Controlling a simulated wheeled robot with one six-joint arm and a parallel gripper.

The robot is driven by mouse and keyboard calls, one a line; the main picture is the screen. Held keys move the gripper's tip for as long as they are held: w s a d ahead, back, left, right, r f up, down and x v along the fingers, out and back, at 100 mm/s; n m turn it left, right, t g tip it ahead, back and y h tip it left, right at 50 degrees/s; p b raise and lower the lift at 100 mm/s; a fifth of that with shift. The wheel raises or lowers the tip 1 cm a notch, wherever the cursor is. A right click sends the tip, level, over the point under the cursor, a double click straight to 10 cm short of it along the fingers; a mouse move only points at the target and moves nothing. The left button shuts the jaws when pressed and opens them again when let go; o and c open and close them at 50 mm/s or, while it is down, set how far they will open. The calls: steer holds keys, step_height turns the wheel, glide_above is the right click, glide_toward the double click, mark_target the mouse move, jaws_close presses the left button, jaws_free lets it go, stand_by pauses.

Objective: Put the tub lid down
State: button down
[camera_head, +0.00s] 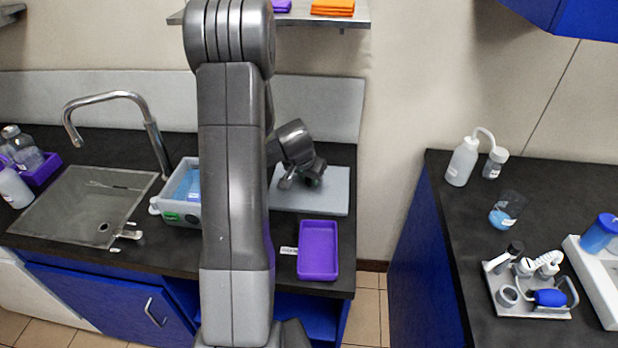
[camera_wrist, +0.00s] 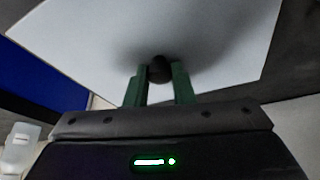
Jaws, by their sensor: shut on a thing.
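The tub lid (camera_head: 335,199) is a flat pale grey rectangle at the right end of the sink counter, right of the tub. In the wrist view the lid (camera_wrist: 215,35) fills much of the upper picture, with a round dark knob (camera_wrist: 159,69) on it. My gripper (camera_wrist: 159,82) is shut on this knob, one green finger on each side. In the head view my gripper (camera_head: 314,176) is small and dark over the lid. The open tub (camera_head: 182,214) holds blue liquid and is partly hidden by my arm. I cannot tell whether the lid touches the counter.
A purple tray (camera_head: 318,250) lies at the counter's front edge, just below the lid. A sink (camera_head: 85,205) with a tall tap (camera_head: 150,125) is at left. A wall panel (camera_head: 320,110) stands behind. A gap separates this counter from the right-hand bench (camera_head: 445,200).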

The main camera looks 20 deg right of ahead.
steer(key=shift+f, duration=0.1)
steer(key=c, duration=1.2)
jaws_free()
steer(key=shift+c, duration=0.2)
steer(key=shift+r, duration=0.35)
steer(key=v, duration=1.1)
steer(key=shift+s+a+r, duration=0.2)
steer(key=shift+s+r, duration=0.05)
steer(key=shift+r, duration=0.05)
steer(key=shift+f, duration=0.15)
steer(key=x, duration=1.2)
steer(key=shift+w+f+b, duration=0.15)
steer(key=shift+b, duration=0.15)
steer(key=shift+r, duration=0.25)
